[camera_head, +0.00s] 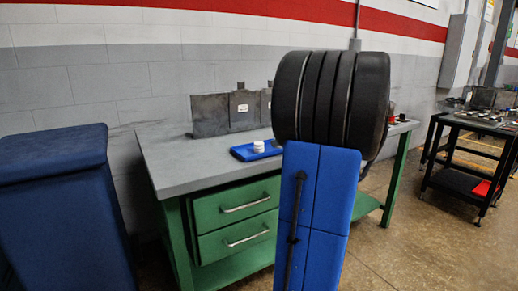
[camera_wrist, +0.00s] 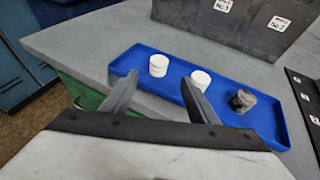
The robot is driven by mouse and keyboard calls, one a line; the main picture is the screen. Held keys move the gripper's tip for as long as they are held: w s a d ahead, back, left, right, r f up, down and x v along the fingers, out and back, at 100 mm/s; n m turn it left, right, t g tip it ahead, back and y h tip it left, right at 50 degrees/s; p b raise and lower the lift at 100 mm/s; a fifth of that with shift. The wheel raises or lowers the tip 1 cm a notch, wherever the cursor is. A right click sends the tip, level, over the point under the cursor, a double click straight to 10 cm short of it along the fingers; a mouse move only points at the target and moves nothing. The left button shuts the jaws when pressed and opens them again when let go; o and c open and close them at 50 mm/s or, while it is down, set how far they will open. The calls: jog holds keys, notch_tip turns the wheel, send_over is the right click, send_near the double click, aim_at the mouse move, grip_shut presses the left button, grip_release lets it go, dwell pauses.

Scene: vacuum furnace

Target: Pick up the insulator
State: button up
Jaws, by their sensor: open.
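Two white cylinders that look like insulators stand upright in a shallow blue tray (camera_wrist: 235,77) on the table. In the wrist view, the left white cylinder (camera_wrist: 158,66) shows just beyond the gap between my fingertips. The right white cylinder (camera_wrist: 201,79) shows just beyond the right fingertip, which seems to overlap its lower edge. My gripper (camera_wrist: 160,81) is open, with nothing between its fingers. In the head view, the tray (camera_head: 242,152) shows with a white cylinder (camera_head: 259,147) on it; the rest is hidden behind my arm, as is my gripper.
A dark grey lump (camera_wrist: 242,101) lies in the tray's right part. Dark grey labelled blocks (camera_wrist: 240,22) stand behind the tray. The grey tabletop (camera_head: 180,158) is clear at its left. A blue bin (camera_head: 55,200) stands left of the table; another table (camera_head: 480,126) is far right.

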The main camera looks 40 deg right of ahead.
aim_at(262, 144)
jog(key=x, duration=1.2)
jog(key=shift+w+a+f, duration=0.1)
jog(key=shift+w+f, duration=0.05)
jog(key=shift+w, duration=0.1)
jog(key=shift+c, duration=0.2)
jog(key=c, duration=1.1)
jog(key=shift+c, duration=0.2)
